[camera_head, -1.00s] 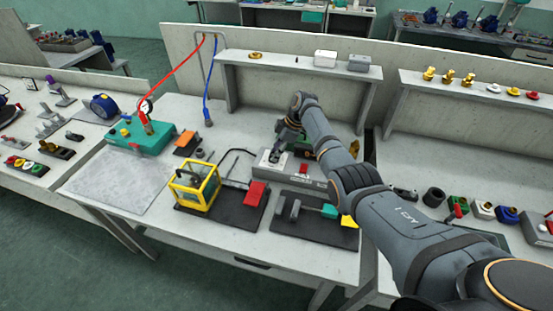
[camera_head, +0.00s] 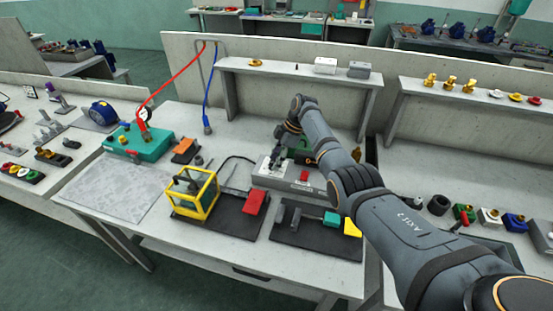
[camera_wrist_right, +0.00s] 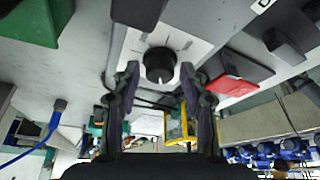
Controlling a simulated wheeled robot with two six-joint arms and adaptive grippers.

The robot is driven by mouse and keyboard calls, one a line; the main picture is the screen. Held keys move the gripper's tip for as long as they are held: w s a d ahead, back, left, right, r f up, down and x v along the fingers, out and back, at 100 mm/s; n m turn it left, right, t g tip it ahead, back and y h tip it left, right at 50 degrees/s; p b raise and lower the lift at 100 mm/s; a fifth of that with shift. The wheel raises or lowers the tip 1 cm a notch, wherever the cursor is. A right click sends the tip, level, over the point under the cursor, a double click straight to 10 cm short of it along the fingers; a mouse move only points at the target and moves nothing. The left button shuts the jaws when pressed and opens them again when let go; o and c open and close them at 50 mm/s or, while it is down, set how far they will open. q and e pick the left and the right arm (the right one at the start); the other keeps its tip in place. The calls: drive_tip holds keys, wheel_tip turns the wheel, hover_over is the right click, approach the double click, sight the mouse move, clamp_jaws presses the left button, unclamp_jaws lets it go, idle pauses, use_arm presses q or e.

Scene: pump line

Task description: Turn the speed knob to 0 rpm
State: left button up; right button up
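The grey control box (camera_head: 290,180) sits on the middle table, with a pale dial plate on its left part. The black speed knob (camera_wrist_right: 160,65) shows clearly in the right wrist view, on the dial plate (camera_wrist_right: 188,42); in the head view it is too small and covered to make out. My right gripper (camera_wrist_right: 158,76) is open, its two fingers on either side of the knob in that view with gaps between. In the head view my right gripper (camera_head: 276,160) is just above the box's left part. My left gripper is not in view.
A red switch (camera_head: 304,175) is on the same box, right of the dial. A yellow-framed cage (camera_head: 193,194) and a red block (camera_head: 254,202) stand in front. A teal box (camera_head: 138,142) stands at left. The shelf (camera_head: 290,71) rises behind.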

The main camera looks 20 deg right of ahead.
drive_tip(key=shift+o, duration=0.2)
drive_tip(key=shift+r, duration=0.1)
drive_tip(key=shift+d+r, duration=0.2)
drive_tip(key=shift+r, duration=0.15)
drive_tip(key=v, duration=1.1)
drive_tip(key=shift+s+r, duration=0.1)
